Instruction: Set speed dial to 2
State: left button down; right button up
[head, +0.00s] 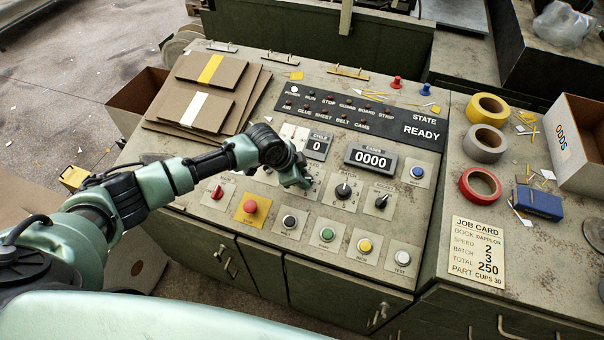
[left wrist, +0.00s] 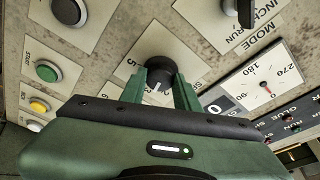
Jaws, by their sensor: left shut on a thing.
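My left gripper (head: 299,180) reaches over the control panel (head: 262,208) from the left. Its two green fingers (left wrist: 166,92) are shut on the black speed dial (left wrist: 158,70), one on each side, in the left wrist view. The dial shows a white pointer line, but I cannot tell which number it marks; a 5 and part of a 6 show on its plate. In the head view the gripper hides most of the dial. The job card (head: 476,258) at the right reads speed 2. My right gripper is out of view.
Red (head: 249,206), green (head: 327,234) and yellow (head: 365,245) buttons line the front. Greyboard sheets (head: 208,93) lie at the back left; tape rolls (head: 487,109) lie at the right.

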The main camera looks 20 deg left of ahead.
pick_arm(q)
jog(key=n+p, duration=0.2)
jog(key=n, duration=0.1)
jog(key=shift+s+d+r+t+p, duration=0.1)
jog(key=shift+r+t+p, duration=0.1)
jog(key=shift+t+p, duration=0.2)
jog(key=shift+f+n+t+y+p, duration=0.1)
jog(key=shift+n+t+y+p, duration=0.4)
jog(key=shift+n+p, duration=1.15)
jog(key=shift+n, duration=0.45)
jog(key=shift+b, duration=0.3)
jog(key=c, duration=1)
grip_release()
jog(key=shift+c, duration=0.2)
jog(key=v, duration=0.7)
jog(key=shift+r+b, duration=0.3)
jog(key=shift+b, duration=0.15)
jog(key=shift+s+d, duration=0.1)
